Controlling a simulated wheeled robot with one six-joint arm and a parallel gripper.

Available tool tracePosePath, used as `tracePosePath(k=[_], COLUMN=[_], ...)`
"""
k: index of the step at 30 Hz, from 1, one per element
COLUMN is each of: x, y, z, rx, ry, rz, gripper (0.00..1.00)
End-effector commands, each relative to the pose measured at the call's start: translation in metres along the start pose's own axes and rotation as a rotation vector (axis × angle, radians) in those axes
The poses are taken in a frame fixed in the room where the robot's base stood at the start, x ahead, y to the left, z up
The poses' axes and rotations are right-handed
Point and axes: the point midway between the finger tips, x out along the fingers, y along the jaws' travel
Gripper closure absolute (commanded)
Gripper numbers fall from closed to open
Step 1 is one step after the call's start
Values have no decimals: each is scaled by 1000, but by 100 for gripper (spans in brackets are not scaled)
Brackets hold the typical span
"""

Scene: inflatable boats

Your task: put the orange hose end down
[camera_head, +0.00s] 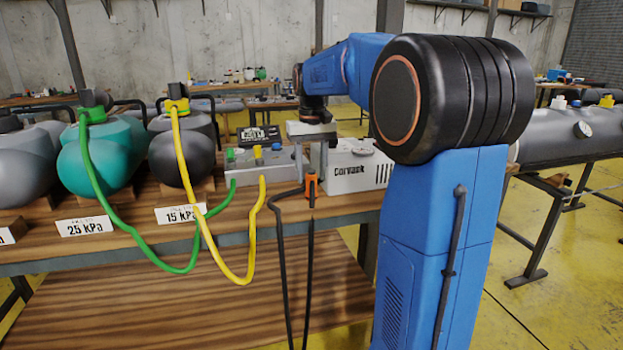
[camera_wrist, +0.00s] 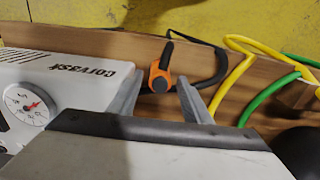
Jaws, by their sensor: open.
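The orange hose end (camera_head: 311,187) is at the front edge of the wooden bench, in front of the white Corvask unit. Its black hose hangs down over the bench edge. In the wrist view, the orange hose end (camera_wrist: 158,76) shows between and just beyond my two fingertips, with the wooden surface around it. My gripper (camera_head: 314,165) is open above it, pointing down, with a gap beside the hose end. It also shows in the wrist view (camera_wrist: 161,84), with nothing clamped between the fingers.
The white Corvask unit (camera_head: 353,171) with a gauge (camera_wrist: 26,104) stands close beside my gripper. A grey box (camera_head: 267,161) with coloured ports is to the left. Green (camera_head: 133,228) and yellow (camera_head: 208,233) hoses droop over the front edge. Several inflated boats stand further left.

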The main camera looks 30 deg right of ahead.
Motion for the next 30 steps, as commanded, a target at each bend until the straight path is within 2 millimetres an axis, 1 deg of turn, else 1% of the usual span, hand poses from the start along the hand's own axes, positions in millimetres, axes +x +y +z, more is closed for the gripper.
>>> tracePosePath(k=[3, 9, 12, 15, 19, 26, 29, 30], x=[-24, -62, -77, -87, -95, -97, -96, -94], y=[0, 0, 0, 0, 0, -1, -5, -9], z=[-1, -1, -1, -1, 0, 2, 12, 19], rx=[0, 0, 0, 0, 0, -1, -9, -16], ry=[3, 3, 2, 1, 0, 1, 14, 22], rz=[0, 0, 0, 0, 0, 0, 0, 0], gripper=[56, 56, 56, 56, 56, 56, 56, 56])
